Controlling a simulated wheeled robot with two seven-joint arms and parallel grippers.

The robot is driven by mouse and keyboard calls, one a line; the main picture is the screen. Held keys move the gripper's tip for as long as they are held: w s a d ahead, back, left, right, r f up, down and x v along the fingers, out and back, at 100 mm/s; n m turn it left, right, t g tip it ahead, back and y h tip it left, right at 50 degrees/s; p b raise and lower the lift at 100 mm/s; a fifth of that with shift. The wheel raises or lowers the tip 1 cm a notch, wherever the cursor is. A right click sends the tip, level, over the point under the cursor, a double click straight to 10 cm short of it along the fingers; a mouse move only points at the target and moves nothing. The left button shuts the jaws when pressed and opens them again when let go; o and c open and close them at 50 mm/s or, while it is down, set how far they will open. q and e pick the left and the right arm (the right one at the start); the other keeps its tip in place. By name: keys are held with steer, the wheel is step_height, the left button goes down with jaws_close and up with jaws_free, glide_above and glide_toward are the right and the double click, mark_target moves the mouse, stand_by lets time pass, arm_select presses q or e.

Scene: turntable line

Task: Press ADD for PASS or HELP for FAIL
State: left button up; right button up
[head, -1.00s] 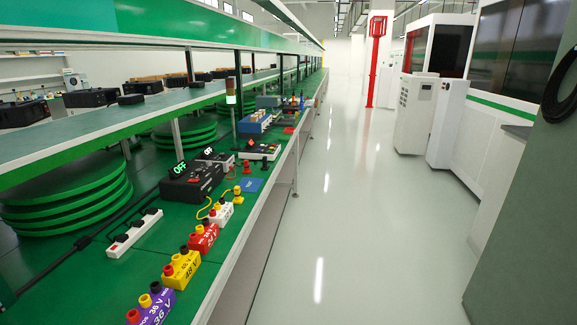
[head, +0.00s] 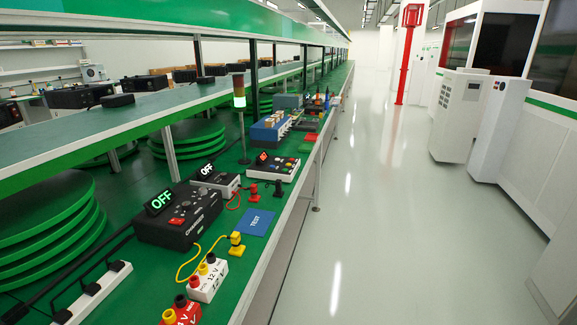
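A white box with several coloured buttons (head: 276,169) sits on the green bench, with a small red-lit display (head: 262,157) at its back left. Its button labels are too small to read, so I cannot tell ADD from HELP. A black charger box (head: 178,216) has a green-lit OFF display (head: 160,202). A smaller grey box (head: 216,181) behind it also shows OFF (head: 207,170). A blue TEST pad (head: 255,222) lies in front of the button box. No PASS or FAIL sign is readable. Neither of my grippers is in view.
A signal tower (head: 239,92) glows pale green. A white 12 V block (head: 208,279) and a red block (head: 183,312) stand near the bench edge. A yellow connector (head: 236,243) trails a yellow cable. Stacked green discs (head: 45,235) stand left. The aisle floor (head: 385,240) is clear.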

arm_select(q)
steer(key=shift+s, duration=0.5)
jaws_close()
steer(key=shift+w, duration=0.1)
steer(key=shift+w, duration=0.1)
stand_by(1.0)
